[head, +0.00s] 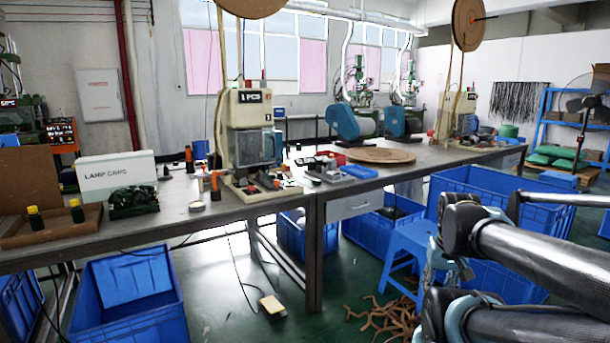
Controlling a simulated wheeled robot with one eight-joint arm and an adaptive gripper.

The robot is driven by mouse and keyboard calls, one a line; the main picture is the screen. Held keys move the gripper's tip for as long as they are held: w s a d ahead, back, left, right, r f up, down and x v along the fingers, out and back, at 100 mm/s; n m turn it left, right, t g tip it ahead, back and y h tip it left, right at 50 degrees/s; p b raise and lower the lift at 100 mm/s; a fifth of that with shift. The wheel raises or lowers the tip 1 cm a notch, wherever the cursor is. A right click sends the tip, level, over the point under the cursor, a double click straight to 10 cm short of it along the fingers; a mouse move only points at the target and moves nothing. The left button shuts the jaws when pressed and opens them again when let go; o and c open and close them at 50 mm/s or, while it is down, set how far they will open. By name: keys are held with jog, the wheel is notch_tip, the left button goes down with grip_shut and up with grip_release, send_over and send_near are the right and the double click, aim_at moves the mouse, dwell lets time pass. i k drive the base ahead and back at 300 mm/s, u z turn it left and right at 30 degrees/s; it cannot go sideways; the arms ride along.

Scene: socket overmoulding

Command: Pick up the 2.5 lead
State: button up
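No thing in the head view can be made out for certain as the 2.5 lead; no label with that size is readable. Several brown lead-like strands (385,318) lie in a loose tangle on the green floor. A row of dark hanging leads (519,102) is on the back wall at the right. My folded arm fills the lower right. My gripper cannot be made out among its links, so I cannot see whether it holds anything.
A long workbench (345,185) carries a press marked "1 PCS" (248,130), a round brown board (380,155) and a "LAMP CAPS" box (115,170). Blue crates (130,295) and a blue stool (408,245) stand on the floor. A pedal (272,306) lies before the bench, with open floor around it.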

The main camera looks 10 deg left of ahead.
aim_at(269, 177)
jog(key=z, duration=0.05)
jog(key=i, duration=0.7)
jog(key=u, duration=0.5)
jog(key=i, duration=0.55)
jog(key=u, duration=0.45)
